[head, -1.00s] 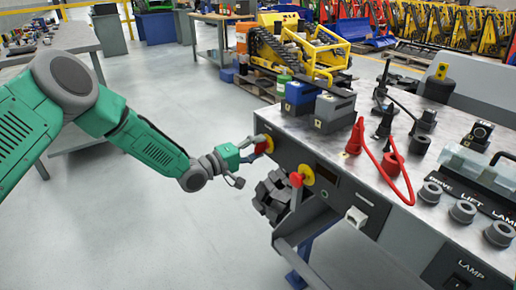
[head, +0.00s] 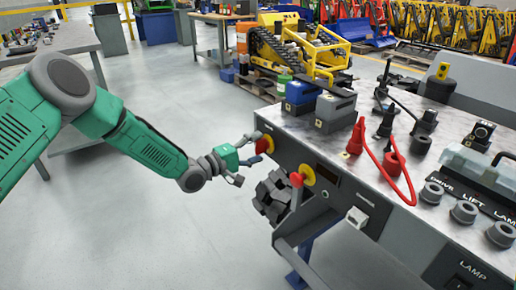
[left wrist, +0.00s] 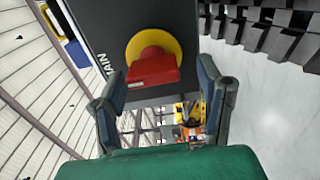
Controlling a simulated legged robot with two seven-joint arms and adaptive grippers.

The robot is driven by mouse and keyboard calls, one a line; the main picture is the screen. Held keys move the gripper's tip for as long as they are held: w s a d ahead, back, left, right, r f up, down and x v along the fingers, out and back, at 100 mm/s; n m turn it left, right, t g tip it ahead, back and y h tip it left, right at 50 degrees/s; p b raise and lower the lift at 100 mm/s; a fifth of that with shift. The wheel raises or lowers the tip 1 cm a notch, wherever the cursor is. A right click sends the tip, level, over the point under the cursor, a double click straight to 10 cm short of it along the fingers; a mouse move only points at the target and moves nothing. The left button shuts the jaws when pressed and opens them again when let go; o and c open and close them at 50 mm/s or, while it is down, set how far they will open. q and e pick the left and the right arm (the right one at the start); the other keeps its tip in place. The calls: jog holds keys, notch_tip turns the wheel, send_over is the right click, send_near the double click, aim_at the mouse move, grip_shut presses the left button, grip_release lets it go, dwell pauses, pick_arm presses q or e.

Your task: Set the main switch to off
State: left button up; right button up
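The main switch (head: 267,143) is a red handle on a yellow disc, on the end face of the dark console. In the left wrist view, the switch (left wrist: 152,66) shows close up, with the lettering "AIN" beside it. The handle lies nearly level across the disc in that picture. My left gripper (head: 252,150) is just left of the switch. In the wrist view, its fingers (left wrist: 163,95) stand apart on either side below the handle, with a clear gap between them and nothing held. My right gripper is not in view.
A second red knob on a yellow disc (head: 302,177) sits nearby on the console. A dark ribbed, blocky object (head: 272,196) is below the switch. The console top (head: 345,140) carries dark boxes, plugs and a red cable (head: 376,168). The floor left of the console is clear.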

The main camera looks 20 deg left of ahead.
pick_arm(q)
jog(key=shift+r, duration=0.1)
jog(key=v, duration=1.2)
jog(key=s+d+f+m+g+y+p, duration=0.2)
jog(key=s+d+f+g+y+p, duration=0.1)
jog(key=s+f, duration=0.4)
jog(key=s+d+f+m+g+y+p, duration=0.25)
jog(key=s+d+f+g, duration=0.2)
jog(key=s, duration=0.45)
jog(key=s+a+f+m+g+y+p, duration=0.1)
jog(key=s+a+m+g+y, duration=0.1)
jog(key=s, duration=0.9)
jog(key=s+a+m+g+y+p, duration=0.2)
jog(key=s+a, duration=0.4)
jog(key=s, duration=0.5)
jog(key=m+g+y, duration=0.1)
jog(key=m+g, duration=0.1)
jog(key=shift+f+m, duration=0.35)
jog(key=shift+f, duration=0.05)
